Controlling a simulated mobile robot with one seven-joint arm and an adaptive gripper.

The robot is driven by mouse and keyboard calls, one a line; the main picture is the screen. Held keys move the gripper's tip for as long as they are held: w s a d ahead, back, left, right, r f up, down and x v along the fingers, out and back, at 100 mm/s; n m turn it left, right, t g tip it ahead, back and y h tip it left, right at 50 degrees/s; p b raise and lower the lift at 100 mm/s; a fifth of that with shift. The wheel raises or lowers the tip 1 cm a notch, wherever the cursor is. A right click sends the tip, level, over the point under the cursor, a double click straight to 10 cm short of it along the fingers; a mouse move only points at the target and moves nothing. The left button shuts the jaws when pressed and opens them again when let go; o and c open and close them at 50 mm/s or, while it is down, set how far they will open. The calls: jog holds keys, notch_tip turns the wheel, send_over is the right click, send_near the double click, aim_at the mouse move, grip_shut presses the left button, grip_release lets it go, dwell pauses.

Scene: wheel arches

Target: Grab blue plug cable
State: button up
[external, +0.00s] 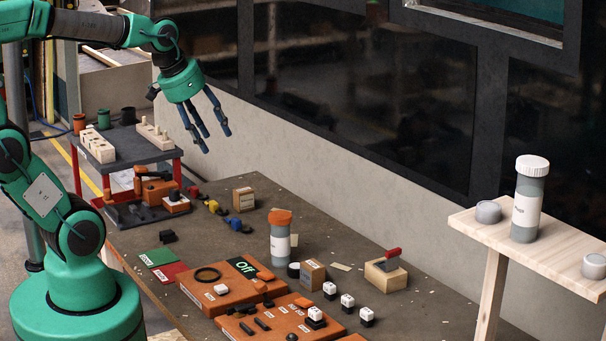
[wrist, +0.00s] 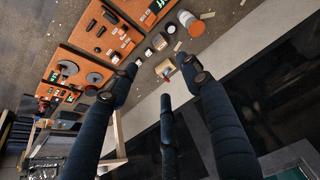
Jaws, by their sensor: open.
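A small blue plug (external: 235,224) lies on the brown workbench top (external: 330,235), at the end of a row of small coloured plugs near the wall. Its cable is too small to make out. A yellow plug (external: 213,207) and a red plug (external: 193,191) lie to its left. My gripper (external: 212,140) is open and empty, high above the back of the bench, above and a little left of the blue plug. In the wrist view, its spread dark fingers (wrist: 161,78) have nothing between them. I cannot make out the blue plug there.
A wooden block (external: 243,200) stands just behind the blue plug. An orange-lidded bottle (external: 280,240) stands to its right. Orange panels (external: 225,289) fill the front. A wooden shelf (external: 470,225) stands at right, and the wall (external: 370,175) runs behind.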

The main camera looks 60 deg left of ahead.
jog(key=w+a+f+b, duration=0.1)
jog(key=w+a+f, duration=0.4)
jog(key=w+a, duration=0.3)
jog(key=w+a+f+b, duration=0.1)
jog(key=w+a+f, duration=0.5)
jog(key=w+a, duration=0.2)
jog(key=w+a+f, duration=0.2)
jog(key=a+f, duration=0.7)
jog(key=a, duration=0.1)
jog(key=w+a+f+b, duration=0.1)
jog(key=w+a+f, duration=0.1)
jog(key=a+f, duration=0.8)
jog(key=shift+w+a+g, duration=0.3)
jog(key=shift+w+a, duration=0.05)
jog(key=shift+a, duration=0.1)
jog(key=b, duration=0.2)
send_over(232, 221)
jog(key=s+d, duration=0.1)
jog(key=shift+d+f, duration=0.1)
jog(key=shift+f, duration=3.9)
